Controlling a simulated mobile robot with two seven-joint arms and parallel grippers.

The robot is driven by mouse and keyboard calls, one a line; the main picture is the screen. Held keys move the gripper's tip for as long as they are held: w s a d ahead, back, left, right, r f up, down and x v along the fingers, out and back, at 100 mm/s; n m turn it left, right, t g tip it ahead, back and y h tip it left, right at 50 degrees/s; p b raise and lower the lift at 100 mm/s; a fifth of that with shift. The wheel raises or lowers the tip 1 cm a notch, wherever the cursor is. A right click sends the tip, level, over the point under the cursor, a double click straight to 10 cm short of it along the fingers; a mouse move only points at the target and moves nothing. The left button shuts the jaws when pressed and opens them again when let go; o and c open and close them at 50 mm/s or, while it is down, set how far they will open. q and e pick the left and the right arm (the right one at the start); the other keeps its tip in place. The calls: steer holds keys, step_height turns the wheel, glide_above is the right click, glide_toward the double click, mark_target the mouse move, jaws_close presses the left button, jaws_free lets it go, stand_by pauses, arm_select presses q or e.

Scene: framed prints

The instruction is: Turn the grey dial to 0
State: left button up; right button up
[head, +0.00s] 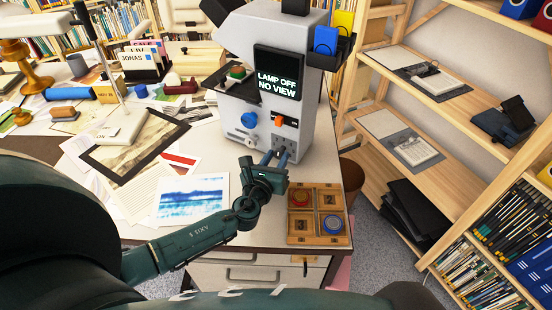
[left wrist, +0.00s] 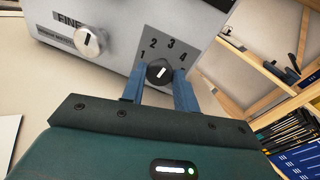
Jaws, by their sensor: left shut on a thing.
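The dark grey dial (left wrist: 159,72) is on the sloped front of the light grey machine (head: 275,45), with the numbers 1, 2, 3 and 4 in an arc above it. Its white mark tilts up and right, roughly toward 3. No 0 is visible; the area beside the dial is partly covered by my fingers. My left gripper (left wrist: 159,88) has one blue finger on each side of the dial and is shut on it. In the head view my left gripper (head: 276,158) reaches the lower front of the machine. My right gripper is not in view.
A silver knob (left wrist: 90,41) under the word FINE sits left of the dial. A blue knob (head: 249,119) and an orange switch (head: 279,122) are above. The screen (head: 277,77) reads LAMP OFF NO VIEW. A wooden tray (head: 318,239) and a blue print (head: 190,200) flank my arm.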

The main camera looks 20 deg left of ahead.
arm_select(q)
steer(key=o, duration=1)
steer(key=shift+c, duration=0.2)
steer(key=shift+s, duration=0.1)
steer(key=s, duration=0.4)
steer(key=s+r, duration=0.1)
steer(key=s, duration=0.3)
steer(key=s+d, duration=0.1)
steer(key=s, duration=0.4)
steer(key=shift+r, duration=0.15)
